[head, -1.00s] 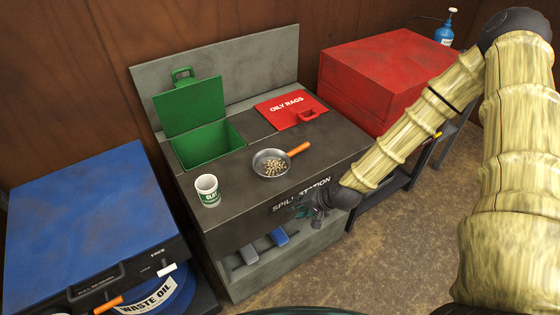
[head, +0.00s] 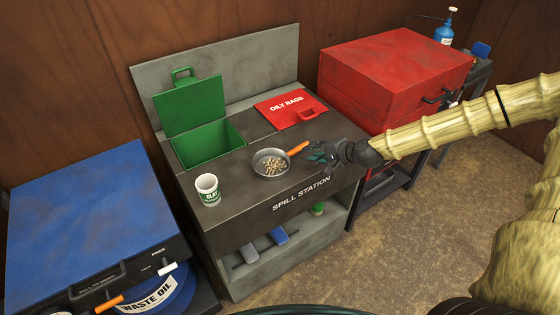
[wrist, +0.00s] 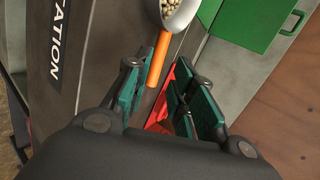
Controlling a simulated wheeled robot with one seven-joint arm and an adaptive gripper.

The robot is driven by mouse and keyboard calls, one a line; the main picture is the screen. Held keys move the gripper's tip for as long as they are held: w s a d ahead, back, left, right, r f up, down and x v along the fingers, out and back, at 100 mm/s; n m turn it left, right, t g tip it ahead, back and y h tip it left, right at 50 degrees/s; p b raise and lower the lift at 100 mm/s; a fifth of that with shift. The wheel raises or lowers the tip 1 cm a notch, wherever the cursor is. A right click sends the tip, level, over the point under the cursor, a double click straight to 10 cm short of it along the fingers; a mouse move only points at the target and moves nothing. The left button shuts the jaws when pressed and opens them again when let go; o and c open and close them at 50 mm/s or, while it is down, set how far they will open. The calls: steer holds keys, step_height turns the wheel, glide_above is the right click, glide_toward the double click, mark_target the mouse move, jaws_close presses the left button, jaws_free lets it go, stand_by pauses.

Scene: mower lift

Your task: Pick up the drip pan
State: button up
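The drip pan (head: 259,165) is a round grey pan with an orange handle (head: 298,148), resting on the spill station's dark top. Pale granules lie in it. Its handle points right, toward my gripper (head: 318,153). In the wrist view the orange handle (wrist: 158,60) lies ahead of the fingers, its end close to the left finger. My gripper (wrist: 168,92) is open, with green finger pads apart and nothing held. Whether the handle end is between the fingers is hard to tell.
A white clay cup (head: 207,189) stands left of the pan. The green bin (head: 208,145) is open behind it. The red oily rags lid (head: 285,108) is shut. A red cabinet (head: 390,75) stands right, a blue one (head: 90,220) left.

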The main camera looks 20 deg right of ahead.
mark_target(296, 151)
steer(key=shift+p+x, duration=0.35)
steer(key=shift+x, duration=1.95)
steer(key=shift+f, duration=0.1)
steer(key=shift+w+a, duration=0.1)
steer(key=shift+p+x, duration=0.65)
steer(key=shift+x, duration=0.25)
steer(key=shift+p+x, duration=0.55)
steer(key=shift+x, duration=1)
steer(key=shift+c, duration=0.2)
jaws_close()
